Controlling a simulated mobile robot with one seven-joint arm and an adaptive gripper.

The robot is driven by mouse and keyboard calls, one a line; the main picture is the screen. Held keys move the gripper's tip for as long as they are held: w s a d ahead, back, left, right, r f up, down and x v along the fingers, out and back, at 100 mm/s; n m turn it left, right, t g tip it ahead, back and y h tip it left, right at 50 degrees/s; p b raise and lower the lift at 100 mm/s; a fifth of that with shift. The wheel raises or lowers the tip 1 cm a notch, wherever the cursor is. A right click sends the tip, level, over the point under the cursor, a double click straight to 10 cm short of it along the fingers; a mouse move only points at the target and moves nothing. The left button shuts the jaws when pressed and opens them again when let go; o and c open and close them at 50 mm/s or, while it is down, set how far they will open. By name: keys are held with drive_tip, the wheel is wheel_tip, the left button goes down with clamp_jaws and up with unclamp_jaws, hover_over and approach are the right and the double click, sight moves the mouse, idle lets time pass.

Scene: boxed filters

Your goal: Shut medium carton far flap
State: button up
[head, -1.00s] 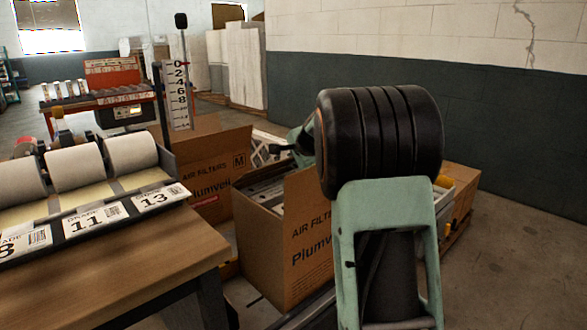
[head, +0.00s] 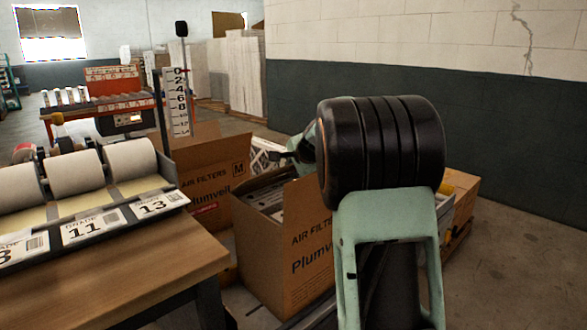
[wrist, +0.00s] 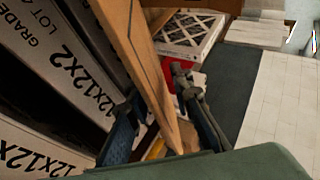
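An open brown carton (head: 310,255) marked "AIR FILTERS" stands in the middle of the head view with boxed filters inside. Behind it, to the left, is another brown carton (head: 208,192) marked M, with a raised flap (head: 196,132). My gripper (head: 278,156) is over the back of the front carton, partly hidden by my arm. In the wrist view my gripper (wrist: 160,95) has one finger on each side of an upright cardboard panel (wrist: 138,50). The fingers look apart; firm contact is not clear. Which carton the panel belongs to is hard to tell.
Boxed filters (wrist: 75,70) marked 12x12x2 fill the left of the wrist view. A bench (head: 130,265) with paper rolls is at left; a wall (head: 400,75) stands behind. Floor at right is clear.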

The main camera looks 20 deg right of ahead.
drive_tip(key=d+v, duration=0.1)
drive_tip(key=v, duration=1.1)
drive_tip(key=shift+a, duration=0.5)
